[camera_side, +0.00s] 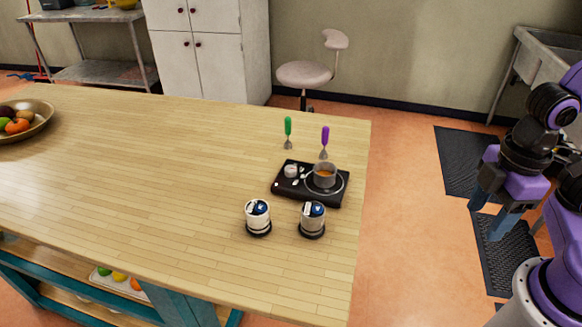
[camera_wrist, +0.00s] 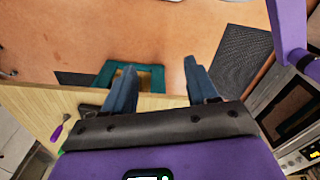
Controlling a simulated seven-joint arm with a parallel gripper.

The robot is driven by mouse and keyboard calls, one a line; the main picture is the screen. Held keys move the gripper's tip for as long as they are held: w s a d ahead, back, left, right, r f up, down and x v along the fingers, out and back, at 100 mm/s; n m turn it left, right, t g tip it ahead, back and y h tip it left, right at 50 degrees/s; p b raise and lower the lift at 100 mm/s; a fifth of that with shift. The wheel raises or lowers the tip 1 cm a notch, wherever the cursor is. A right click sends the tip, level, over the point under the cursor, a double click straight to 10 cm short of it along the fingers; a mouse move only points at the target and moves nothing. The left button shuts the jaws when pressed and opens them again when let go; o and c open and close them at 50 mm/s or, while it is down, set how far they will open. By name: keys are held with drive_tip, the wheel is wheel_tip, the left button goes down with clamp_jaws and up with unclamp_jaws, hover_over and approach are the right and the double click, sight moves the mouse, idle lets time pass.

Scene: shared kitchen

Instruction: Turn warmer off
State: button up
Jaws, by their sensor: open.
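The warmer (camera_side: 290,188) is a flat black unit near the right end of the wooden table in the side view. A small metal pot (camera_side: 325,175) with orange-brown contents stands on its round plate. A small white knob or cup-like piece (camera_side: 291,170) sits on its left part; I cannot tell which it is. My gripper (camera_side: 484,217) is open and empty, off the table's right edge and well apart from the warmer.
Two white and black canisters (camera_side: 258,217) (camera_side: 313,219) stand in front of the warmer. Green-handled (camera_side: 288,132) and purple-handled (camera_side: 325,142) utensils are behind it. A fruit bowl (camera_side: 45,118) is far left. The table's middle (camera_side: 150,170) is clear.

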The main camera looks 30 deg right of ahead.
drive_tip(key=w+a+r+m, duration=0.3)
drive_tip(key=w+a+m, duration=0.2)
drive_tip(key=w+a, duration=0.3)
wheel_tip(320, 180, up, 3)
drive_tip(key=m, duration=1.6)
hover_over(290, 168)
drive_tip(key=shift+h, duration=0.4)
wheel_tip(290, 168, down, 17)
drive_tip(key=shift+f, duration=0.15)
drive_tip(key=c, duration=1.1)
